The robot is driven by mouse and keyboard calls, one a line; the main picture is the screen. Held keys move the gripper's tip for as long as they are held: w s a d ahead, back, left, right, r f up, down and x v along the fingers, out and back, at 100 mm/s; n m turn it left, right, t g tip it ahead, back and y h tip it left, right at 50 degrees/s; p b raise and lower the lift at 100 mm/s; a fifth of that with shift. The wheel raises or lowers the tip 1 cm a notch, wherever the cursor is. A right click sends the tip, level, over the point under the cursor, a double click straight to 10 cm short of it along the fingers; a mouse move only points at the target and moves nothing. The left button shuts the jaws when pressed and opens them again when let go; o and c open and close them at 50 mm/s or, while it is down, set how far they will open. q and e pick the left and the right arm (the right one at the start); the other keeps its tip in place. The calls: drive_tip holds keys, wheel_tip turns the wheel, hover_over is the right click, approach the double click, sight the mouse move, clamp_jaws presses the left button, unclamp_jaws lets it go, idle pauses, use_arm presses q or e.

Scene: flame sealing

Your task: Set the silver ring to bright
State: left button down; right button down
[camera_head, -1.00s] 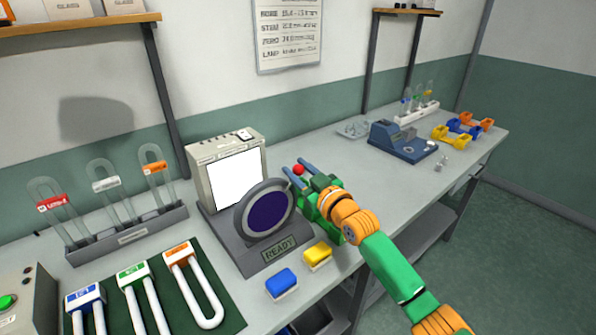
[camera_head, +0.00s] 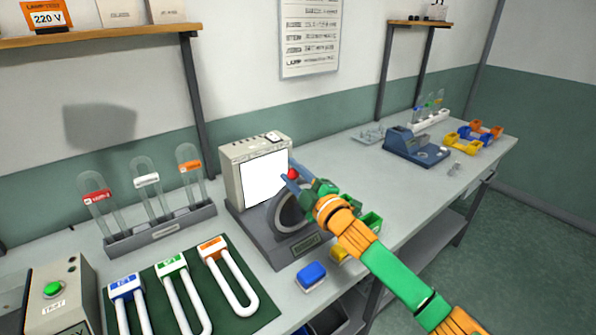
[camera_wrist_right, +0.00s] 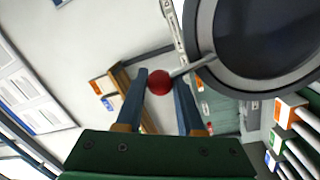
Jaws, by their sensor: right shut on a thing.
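The silver ring (camera_head: 273,216) frames a round disc on the grey bench instrument, in front of its lit white screen (camera_head: 264,175). A short lever with a red knob (camera_head: 293,174) comes off the ring's rim. My right gripper (camera_head: 296,178) is at the knob, and its hand covers the ring's right side in the head view. In the right wrist view the ring (camera_wrist_right: 203,62) is at upper right around a dark disc. There the red knob (camera_wrist_right: 159,82) sits between the two blue fingers of the gripper (camera_wrist_right: 160,90), which is shut on it. My left gripper is out of view.
A blue block (camera_head: 311,274) and a partly hidden yellow block (camera_head: 340,255) lie before the instrument. U-shaped tubes lie on a green mat (camera_head: 262,300) at front left. A tube rack (camera_head: 160,231) stands behind.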

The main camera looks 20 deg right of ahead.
drive_tip(key=s+a+f+n+y+b, duration=0.1)
drive_tip(key=s+a+f+n, duration=0.1)
drive_tip(key=a+n, duration=0.4)
drive_tip(key=shift+f+n+b, duration=0.35)
drive_tip(key=shift+f+n, duration=0.45)
drive_tip(key=shift+n, duration=0.2)
drive_tip(key=shift+s+a, duration=0.1)
drive_tip(key=c, duration=0.5)
unclamp_jaws()
drive_tip(key=shift+d+f, duration=0.1)
drive_tip(key=shift+d, duration=0.1)
